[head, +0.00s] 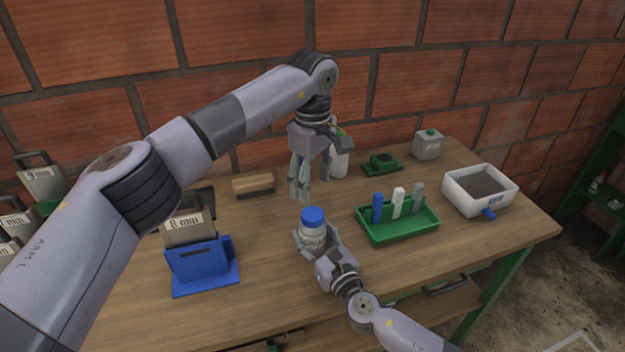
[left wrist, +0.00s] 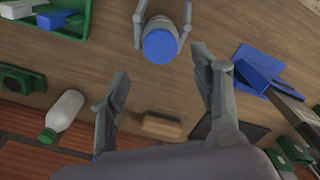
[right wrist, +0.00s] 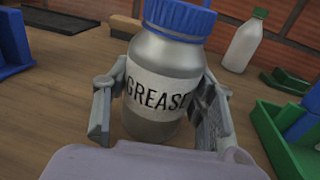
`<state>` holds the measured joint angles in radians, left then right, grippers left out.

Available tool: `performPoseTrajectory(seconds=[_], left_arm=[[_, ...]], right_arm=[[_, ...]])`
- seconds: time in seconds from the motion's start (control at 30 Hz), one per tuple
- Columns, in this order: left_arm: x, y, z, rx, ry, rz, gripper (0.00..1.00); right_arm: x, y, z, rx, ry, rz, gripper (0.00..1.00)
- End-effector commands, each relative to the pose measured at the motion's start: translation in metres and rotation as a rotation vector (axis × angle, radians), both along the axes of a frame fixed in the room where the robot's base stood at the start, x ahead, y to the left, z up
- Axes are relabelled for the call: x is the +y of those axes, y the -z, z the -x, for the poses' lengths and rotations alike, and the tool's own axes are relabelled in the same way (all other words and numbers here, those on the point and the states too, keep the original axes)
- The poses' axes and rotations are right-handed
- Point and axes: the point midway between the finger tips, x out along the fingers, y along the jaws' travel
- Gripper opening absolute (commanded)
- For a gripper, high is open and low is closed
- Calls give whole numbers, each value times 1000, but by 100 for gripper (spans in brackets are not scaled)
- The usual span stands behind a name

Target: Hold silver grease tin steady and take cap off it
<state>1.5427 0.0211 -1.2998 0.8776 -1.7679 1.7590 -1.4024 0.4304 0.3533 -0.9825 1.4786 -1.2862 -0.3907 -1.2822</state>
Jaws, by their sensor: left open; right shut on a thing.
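The silver grease tin (head: 313,238) stands upright on the wooden table; its white label reads GREASE in the right wrist view (right wrist: 160,92). Its blue cap (head: 313,216) is on top, and the cap also shows from above in the left wrist view (left wrist: 160,45). My right gripper (head: 316,240) is shut on the tin's body, one finger on each side, below the cap. My left gripper (head: 300,190) is open and empty, pointing down above the table, behind and a little left of the tin. Its fingers (left wrist: 160,90) are apart, with the cap beyond them.
A green tray (head: 398,222) with blue, white and grey pieces stands right of the tin. A white bin (head: 480,190) is farther right. A blue holder (head: 203,265) is at left. A wooden-backed brush (head: 253,184) and a white bottle (head: 339,164) are behind. The tabletop around the tin is clear.

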Motion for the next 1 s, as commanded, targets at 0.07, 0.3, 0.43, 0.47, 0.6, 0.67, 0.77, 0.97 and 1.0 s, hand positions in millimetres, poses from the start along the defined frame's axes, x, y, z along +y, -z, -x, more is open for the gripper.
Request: performPoseTrajectory(seconds=[0.07, 0.3, 0.43, 0.47, 0.6, 0.67, 0.77, 0.97, 1.0], left_arm=[[0, 0, 0, -1, 158, -1, 57], [0, 0, 0, -1, 626, -1, 57], [0, 0, 0, 0, 814, 0, 57], [0, 0, 0, 0, 848, 0, 57], [0, 0, 0, 0, 952, 0, 57], [0, 2, 0, 1, 973, 0, 57], [1, 10, 0, 3, 986, 0, 57], [1, 40, 0, 4, 985, 0, 57], [1, 46, 0, 4, 985, 2, 57]], right_arm=[[0, 0, 0, 0, 0, 0, 0], [0, 0, 0, 0, 0, 0, 0], [0, 0, 0, 0, 0, 0, 0], [0, 0, 0, 0, 0, 0, 0], [0, 0, 0, 0, 0, 0, 0], [0, 0, 0, 1, 0, 0, 0], [0, 0, 0, 0, 0, 0, 0], [0, 0, 0, 0, 0, 0, 0], [0, 0, 0, 0, 0, 0, 0]])
